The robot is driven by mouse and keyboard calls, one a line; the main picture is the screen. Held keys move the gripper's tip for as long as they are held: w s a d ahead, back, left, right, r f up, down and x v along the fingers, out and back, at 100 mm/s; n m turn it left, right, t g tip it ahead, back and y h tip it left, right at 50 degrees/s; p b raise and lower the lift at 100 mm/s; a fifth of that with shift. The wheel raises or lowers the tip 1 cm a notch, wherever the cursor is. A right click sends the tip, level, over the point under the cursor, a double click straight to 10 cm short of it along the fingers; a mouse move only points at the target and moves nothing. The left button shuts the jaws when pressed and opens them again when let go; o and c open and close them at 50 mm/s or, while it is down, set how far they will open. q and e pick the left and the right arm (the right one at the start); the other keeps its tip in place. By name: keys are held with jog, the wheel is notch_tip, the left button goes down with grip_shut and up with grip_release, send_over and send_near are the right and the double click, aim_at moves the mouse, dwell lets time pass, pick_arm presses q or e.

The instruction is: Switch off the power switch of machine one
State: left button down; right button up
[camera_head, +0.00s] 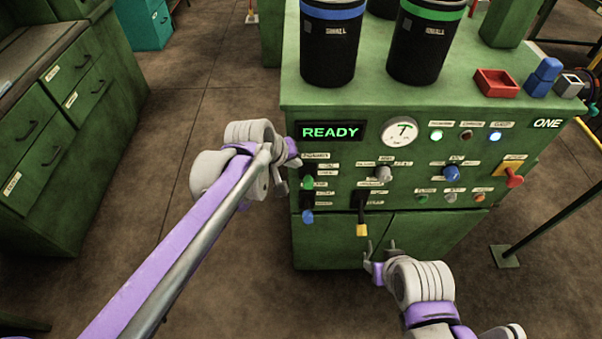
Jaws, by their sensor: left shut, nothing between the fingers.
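Machine one is the green cabinet (400,235) marked ONE, in the middle right of the head view. Its display (331,132) is lit and reads READY. A small label (315,155), apparently for power, is at the panel's upper left. My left gripper (286,176) is shut and empty beside the panel's left edge, close to this label. The power switch cannot be made out clearly there; the gripper may cover part of it. A green-tipped switch (307,182) and a blue-tipped one (308,216) are below. My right gripper (379,248) is open and empty before the lower doors.
The panel also has a yellow-tipped lever (362,229), a blue knob (451,173) and a red handle (514,179). Black bins (331,50) and a red tray (496,83) stand on top. Green drawers (60,110) are at left; the floor between is clear.

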aim_at(305, 178)
pick_arm(q)
jog(key=shift+s+d+f, duration=0.25)
jog(key=shift+f, duration=0.25)
jog(key=shift+s+d+f, duration=0.2)
jog(key=shift+d+f, duration=0.1)
jog(key=shift+f, duration=0.2)
jog(key=shift+s+d+f, duration=0.25)
jog(key=shift+f, duration=0.25)
jog(key=shift+s+f+t+b, duration=0.35)
jog(key=shift+t+b, duration=0.15)
jog(key=shift+t, duration=0.2)
jog(key=f+t+b, duration=0.1)
jog(key=s+f+m+t+b, duration=0.1)
jog(key=t+b, duration=0.1)
jog(key=f+t+b, duration=0.1)
jog(key=t, duration=0.1)
jog(key=shift+s+h+b, duration=0.4)
jog(key=shift+r+p, duration=0.7)
jog(key=shift+r, duration=0.15)
